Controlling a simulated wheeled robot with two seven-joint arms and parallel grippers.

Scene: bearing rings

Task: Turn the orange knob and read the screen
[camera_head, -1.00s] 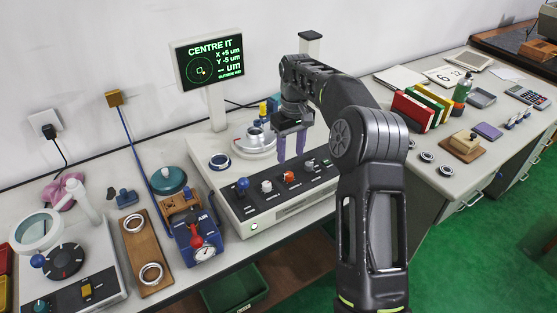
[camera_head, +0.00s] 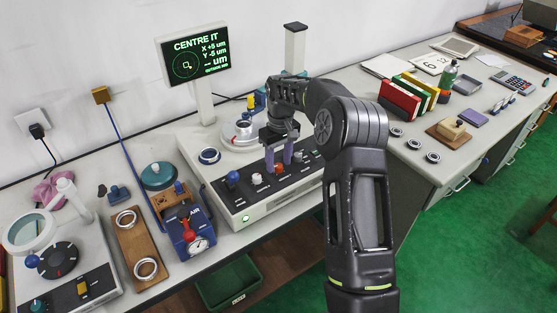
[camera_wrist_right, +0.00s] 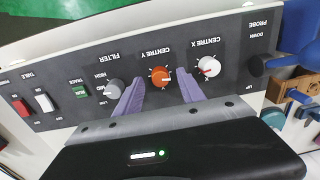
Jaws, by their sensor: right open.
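The orange knob (camera_head: 280,168), labelled CENTRE Y, is on the dark sloping panel of the measuring instrument. In the right wrist view the orange knob (camera_wrist_right: 160,77) lies between the fingertips of my right gripper (camera_wrist_right: 159,82). My right gripper (camera_head: 279,165) is open, its purple fingers pointing down at the panel. I cannot tell whether they touch the knob. The screen (camera_head: 195,56) reads CENTRE IT, X +5 um, Y -5 um and a dashed um line; the small bottom line is unclear. It shows a dotted circle with a small mark inside. My left gripper is not in view.
A white CENTRE X knob (camera_wrist_right: 208,66) and a grey FILTER knob (camera_wrist_right: 115,88) flank the orange one. A blue knob (camera_head: 232,178) stands at the panel's left end. The air gauge unit (camera_head: 190,228) is left of the instrument. Colored binders (camera_head: 412,94) stand at the right.

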